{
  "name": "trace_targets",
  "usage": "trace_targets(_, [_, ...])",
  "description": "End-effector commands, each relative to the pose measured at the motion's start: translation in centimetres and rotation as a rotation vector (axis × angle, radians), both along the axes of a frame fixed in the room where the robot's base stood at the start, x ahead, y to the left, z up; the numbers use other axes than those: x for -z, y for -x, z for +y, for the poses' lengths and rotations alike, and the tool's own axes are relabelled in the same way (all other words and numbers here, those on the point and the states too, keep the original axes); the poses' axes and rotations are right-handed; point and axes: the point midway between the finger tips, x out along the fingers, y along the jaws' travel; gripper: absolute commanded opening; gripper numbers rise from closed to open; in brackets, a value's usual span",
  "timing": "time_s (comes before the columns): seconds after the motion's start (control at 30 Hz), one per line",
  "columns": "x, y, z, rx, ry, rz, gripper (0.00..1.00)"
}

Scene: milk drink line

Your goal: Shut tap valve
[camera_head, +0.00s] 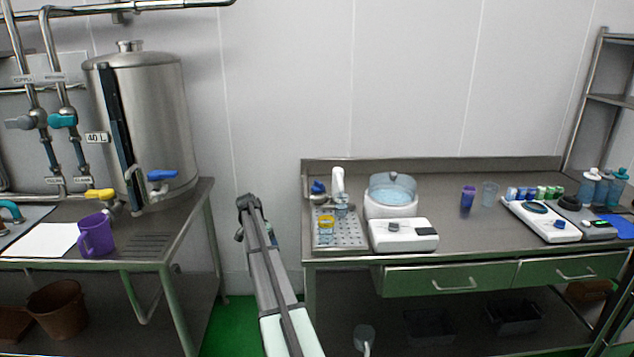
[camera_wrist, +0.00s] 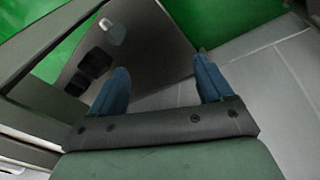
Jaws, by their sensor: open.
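A steel tank (camera_head: 150,120) stands on the left table, with a blue-handled tap valve (camera_head: 162,175) low on its front. A yellow-handled valve (camera_head: 99,194) sits left of it. Teal (camera_head: 62,121) and grey (camera_head: 26,122) valves are on the wall pipes. A small white tap (camera_head: 338,180) with a blue part (camera_head: 318,187) beside it stands at the drip tray on the right counter. Which valve the task means I cannot tell. My gripper (camera_head: 247,203) is in the gap between the tables, apart from every valve. In the wrist view its two blue fingers (camera_wrist: 160,72) are spread and empty.
A purple jug (camera_head: 95,235) stands on the left table's front. The drip tray (camera_head: 352,241) holds a yellow-topped cup (camera_head: 326,223). A white scale (camera_head: 403,235) stands beside it. Green floor (camera_head: 228,322) shows between the tables. Dark boxes (camera_wrist: 95,62) show in the wrist view.

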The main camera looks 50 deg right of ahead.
Motion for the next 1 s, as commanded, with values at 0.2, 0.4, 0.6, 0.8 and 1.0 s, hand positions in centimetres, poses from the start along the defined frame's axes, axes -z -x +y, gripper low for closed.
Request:
trace_targets(0.2, [-11.3, -2.1, -9.3, 0.174, 0.082, -0.074, 0.8])
trace_targets(0.4, [-21.6, -1.9, -16.5, 0.328, 0.151, -0.137, 0.8])
trace_targets(0.6, [-29.2, -0.7, -21.1, 0.439, 0.199, -0.182, 0.8])
trace_targets(0.8, [-31.8, -0.1, -22.5, 0.48, 0.216, -0.198, 0.8])
trace_targets(1.0, [-30.2, 0.2, -23.2, 0.483, 0.217, -0.199, 0.8])
